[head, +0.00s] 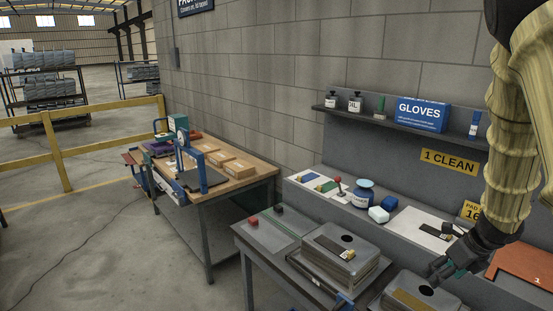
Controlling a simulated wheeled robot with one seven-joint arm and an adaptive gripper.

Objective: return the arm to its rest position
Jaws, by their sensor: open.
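My arm, in a pale yellow ribbed sleeve (515,130), comes down along the right side of the head view. My gripper (445,270) is at its lower end, dark with green on the fingers. It is open, and I see nothing held in it. It is just above or beside a grey metal block with a round hole (405,290) near the bottom edge; I cannot tell whether they touch. A second grey block with a hole and a label (355,262) stands to its left, clear of the gripper.
The bench's grey back panel (375,155) carries a shelf with bottles and a blue gloves box (422,113). A wooden-topped workbench (255,174) stands left; open floor lies beyond.

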